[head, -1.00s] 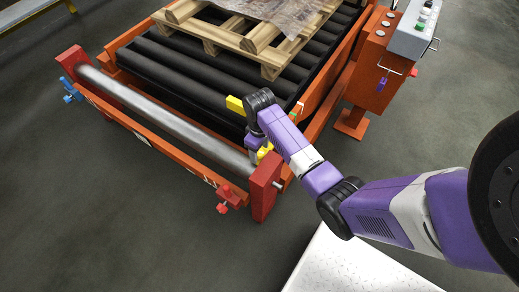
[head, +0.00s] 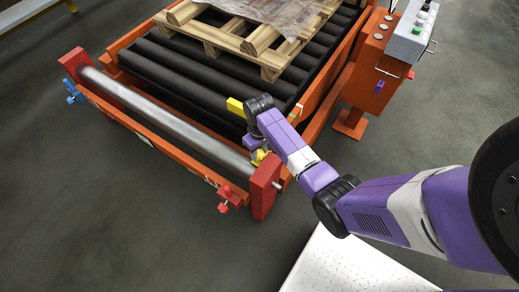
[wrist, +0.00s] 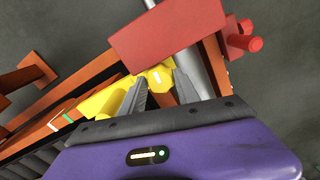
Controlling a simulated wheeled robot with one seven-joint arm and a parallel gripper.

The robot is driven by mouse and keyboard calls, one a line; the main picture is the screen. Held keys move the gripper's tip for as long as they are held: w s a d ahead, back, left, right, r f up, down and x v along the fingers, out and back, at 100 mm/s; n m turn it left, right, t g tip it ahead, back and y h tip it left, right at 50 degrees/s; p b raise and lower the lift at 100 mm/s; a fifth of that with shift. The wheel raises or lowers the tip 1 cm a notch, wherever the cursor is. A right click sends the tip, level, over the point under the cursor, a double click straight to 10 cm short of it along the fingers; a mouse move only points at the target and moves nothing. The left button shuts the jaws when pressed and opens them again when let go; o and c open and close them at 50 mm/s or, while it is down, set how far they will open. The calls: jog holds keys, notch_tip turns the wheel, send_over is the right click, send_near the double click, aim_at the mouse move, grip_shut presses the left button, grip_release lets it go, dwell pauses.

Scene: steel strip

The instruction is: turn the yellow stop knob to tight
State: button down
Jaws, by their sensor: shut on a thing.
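The yellow stop knob (wrist: 158,78) shows in the wrist view between my two grey fingertips, beside the red end block (wrist: 168,38). A short white mark on its face runs roughly up and down in that view. My gripper (wrist: 160,84) is shut on the knob. In the head view my gripper (head: 257,147) reaches down at the near right end of the roller frame. Only a small yellow patch of the knob (head: 260,156) shows there, mostly hidden by my wrist and the red end block (head: 264,188).
A steel roller (head: 165,120) runs left from the red block. Black conveyor rollers (head: 185,72) carry a wooden pallet (head: 225,38). A yellow part (head: 235,106) sticks out beside my wrist. An orange control box (head: 378,65) stands at right. The floor in front is clear.

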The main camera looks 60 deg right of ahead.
aim_at(259, 153)
jog(key=c, duration=0.9)
grip_release()
jog(key=shift+r, duration=0.1)
jog(key=shift+r+p, duration=0.8)
jog(key=shift+r, duration=3.05)
jog(key=shift+c, duration=0.2)
